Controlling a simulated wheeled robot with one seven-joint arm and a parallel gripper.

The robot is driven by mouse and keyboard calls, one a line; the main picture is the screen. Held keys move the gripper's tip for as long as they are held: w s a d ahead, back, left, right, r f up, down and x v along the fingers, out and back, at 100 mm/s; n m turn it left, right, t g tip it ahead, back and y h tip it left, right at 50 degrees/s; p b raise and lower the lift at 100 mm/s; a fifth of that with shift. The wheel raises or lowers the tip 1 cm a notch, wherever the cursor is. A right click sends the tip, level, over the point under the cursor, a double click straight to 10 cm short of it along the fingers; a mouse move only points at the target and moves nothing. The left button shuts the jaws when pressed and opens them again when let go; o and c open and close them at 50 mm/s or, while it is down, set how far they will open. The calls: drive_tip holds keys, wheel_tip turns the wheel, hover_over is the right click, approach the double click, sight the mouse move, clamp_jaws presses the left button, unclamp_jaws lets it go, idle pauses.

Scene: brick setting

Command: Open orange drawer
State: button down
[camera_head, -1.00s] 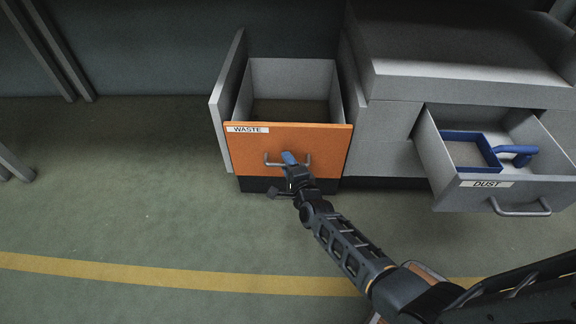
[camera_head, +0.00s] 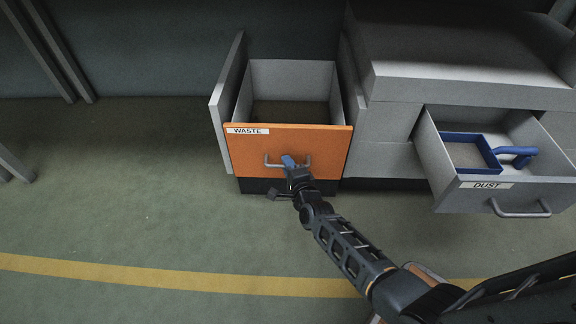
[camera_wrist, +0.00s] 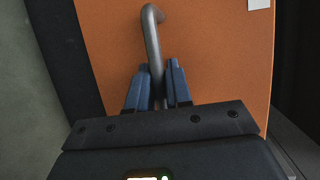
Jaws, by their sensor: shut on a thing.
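The orange drawer (camera_head: 310,138), labelled WASTE, stands pulled out of its cabinet in the head view. Its grey inside shows from above and looks empty. A grey bar handle (camera_head: 273,163) is fixed to its front. My gripper (camera_head: 289,161) is at the middle of this handle, with its blue fingertips against it. In the wrist view, the two blue fingers of my gripper (camera_wrist: 158,88) are shut on the handle bar (camera_wrist: 152,40), one on each side. The orange front (camera_wrist: 215,60) fills most of that view.
A grey drawer labelled DUST (camera_head: 535,190) stands open at the right, with a blue-rimmed tray (camera_head: 495,160) and a blue-handled thing (camera_head: 517,151) inside. A grey cabinet (camera_head: 470,85) is behind it. The green floor (camera_head: 130,210) in front and left is clear, crossed by a yellow line (camera_head: 150,277).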

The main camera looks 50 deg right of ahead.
drive_tip(key=s+a+p, duration=0.2)
drive_tip(key=s+a, duration=0.6)
drive_tip(key=a, duration=0.3)
drive_tip(key=s+a+p, duration=0.3)
drive_tip(key=s+a, duration=0.6)
drive_tip(key=a, duration=0.2)
drive_tip(key=shift+s+a+p, duration=0.25)
drive_tip(key=shift+s+p, duration=0.05)
drive_tip(key=shift+p, duration=0.05)
drive_tip(key=c, duration=1.1)
unclamp_jaws()
drive_tip(key=p+v, duration=0.1)
drive_tip(key=v, duration=0.6)
drive_tip(key=shift+s+a, duration=0.15)
drive_tip(key=shift+s, duration=0.2)
drive_tip(key=shift+r, duration=0.1)
